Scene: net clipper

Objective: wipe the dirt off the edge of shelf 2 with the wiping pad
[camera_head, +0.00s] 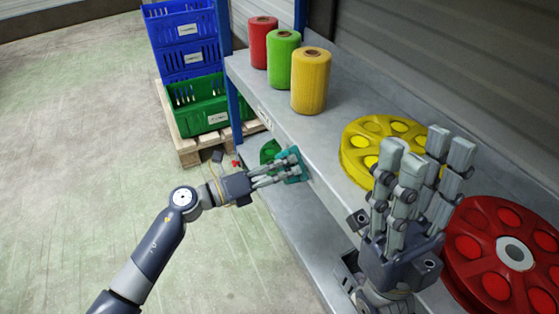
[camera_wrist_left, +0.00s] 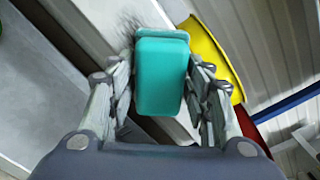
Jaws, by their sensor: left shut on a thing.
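The teal wiping pad (camera_head: 293,163) is gripped in my left gripper (camera_head: 287,168), at the front edge of the upper grey shelf (camera_head: 290,138). In the left wrist view, the pad (camera_wrist_left: 160,78) sits between the fingers on both sides. Dark, hair-like dirt (camera_wrist_left: 126,30) shows on the pale shelf edge beside and beyond the pad. Whether the pad presses on the edge is hard to tell. My right gripper (camera_head: 428,160) is open and empty, its fingers raised, in front of the shelf's right part. The shelf number is not readable.
Red (camera_head: 262,42), green (camera_head: 283,58) and yellow (camera_head: 311,82) spools stand on the upper shelf. A yellow reel (camera_head: 358,152) and a red reel (camera_head: 470,245) lie farther right. Blue crates (camera_head: 184,58) and a green crate (camera_head: 200,112) are stacked on a pallet. The floor at left is clear.

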